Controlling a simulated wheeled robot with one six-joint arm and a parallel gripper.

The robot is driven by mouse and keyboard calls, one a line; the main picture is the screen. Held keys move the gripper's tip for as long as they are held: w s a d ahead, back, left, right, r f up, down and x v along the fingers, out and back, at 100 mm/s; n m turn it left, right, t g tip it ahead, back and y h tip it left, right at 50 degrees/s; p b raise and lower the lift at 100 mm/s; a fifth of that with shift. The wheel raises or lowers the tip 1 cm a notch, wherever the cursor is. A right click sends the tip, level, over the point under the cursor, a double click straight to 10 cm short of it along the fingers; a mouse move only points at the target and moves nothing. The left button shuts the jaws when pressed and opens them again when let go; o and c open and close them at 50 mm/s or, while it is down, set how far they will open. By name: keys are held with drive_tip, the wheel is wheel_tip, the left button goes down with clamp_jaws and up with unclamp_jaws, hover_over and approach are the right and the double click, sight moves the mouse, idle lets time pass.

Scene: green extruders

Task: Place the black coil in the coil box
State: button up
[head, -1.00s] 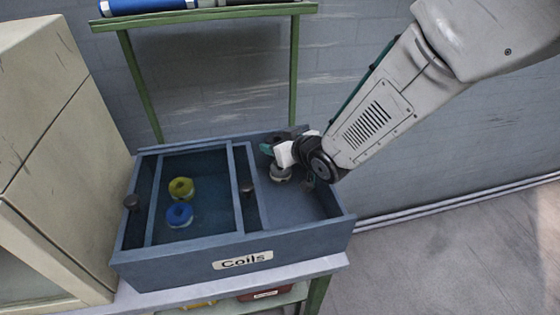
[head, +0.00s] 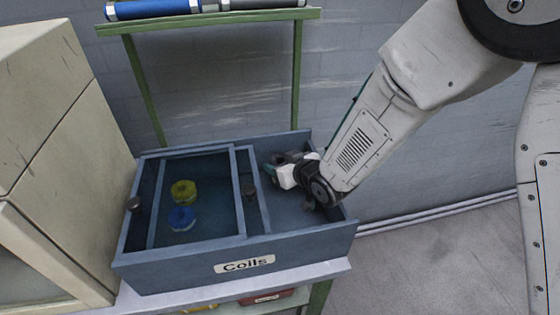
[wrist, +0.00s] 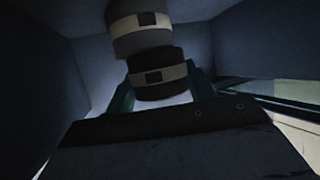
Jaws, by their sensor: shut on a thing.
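The blue coil box (head: 190,277), labelled "Coils", stands on a bench in the head view. My gripper (head: 276,164) is down inside its right-hand compartment. In the wrist view, my gripper (wrist: 163,84) is shut on the black coil (wrist: 172,64), which has a pale band and sits between the teal fingers. A second, greyer coil (wrist: 140,38) with a pale band is just beyond it; I cannot tell whether they touch. In the head view the black coil (head: 290,157) shows only as a dark shape at the fingers, and the greyer coil is hidden there.
A beige cabinet (head: 65,160) is at left. A green rack (head: 212,16) stands behind.

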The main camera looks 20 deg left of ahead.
drive_tip(key=o, duration=1)
drive_tip(key=v, duration=0.8)
drive_tip(key=shift+w+a+r, duration=0.15)
drive_tip(key=shift+r, duration=0.2)
